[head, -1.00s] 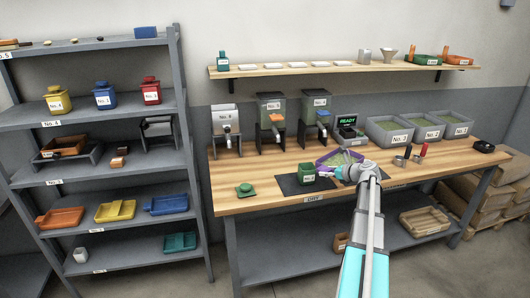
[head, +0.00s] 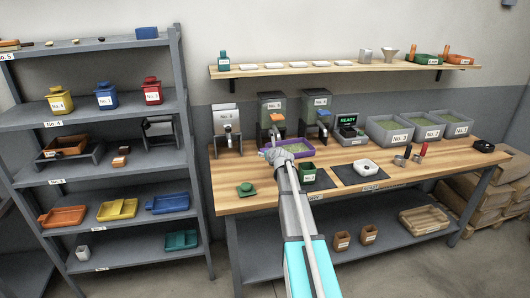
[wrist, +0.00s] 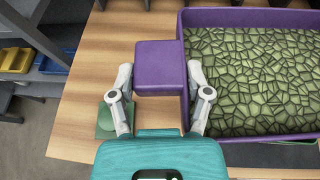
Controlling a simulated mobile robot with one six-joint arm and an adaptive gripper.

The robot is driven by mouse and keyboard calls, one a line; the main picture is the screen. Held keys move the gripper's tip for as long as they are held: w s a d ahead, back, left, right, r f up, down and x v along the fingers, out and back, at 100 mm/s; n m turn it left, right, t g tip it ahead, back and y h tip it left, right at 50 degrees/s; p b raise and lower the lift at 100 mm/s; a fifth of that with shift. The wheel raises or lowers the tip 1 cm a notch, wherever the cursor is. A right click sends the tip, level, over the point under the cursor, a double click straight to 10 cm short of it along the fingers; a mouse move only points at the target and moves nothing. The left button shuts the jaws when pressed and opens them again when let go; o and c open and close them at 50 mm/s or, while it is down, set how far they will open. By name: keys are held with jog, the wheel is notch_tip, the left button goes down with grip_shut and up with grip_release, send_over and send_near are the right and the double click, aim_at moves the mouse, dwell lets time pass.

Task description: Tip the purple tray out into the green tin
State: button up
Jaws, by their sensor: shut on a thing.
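The purple tray (head: 301,155) is level over the bench's left half, behind the green tin, full of green beans; it also shows in the wrist view (wrist: 182,22). My gripper (wrist: 160,80) is shut on the tray's purple handle block, one finger on each side. In the head view my gripper (head: 268,154) is at the tray's left end. The green tin (head: 308,178) stands upright and open on a dark mat, right of my arm. Its inside is too small to read. A green lid (head: 246,190) lies on the bench to the left.
Dispensers (head: 228,135) stand behind the tray. A white device (head: 366,168) sits on a second mat right of the tin. Grey bins (head: 390,130) line the back right. A shelf rack (head: 195,200) stands at the left. The bench's front left is mostly clear.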

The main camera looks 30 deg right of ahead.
jog(key=shift+w+a+r, duration=0.1)
jog(key=shift+w+a, duration=0.55)
jog(key=shift+a, duration=0.25)
jog(key=shift+r, duration=0.2)
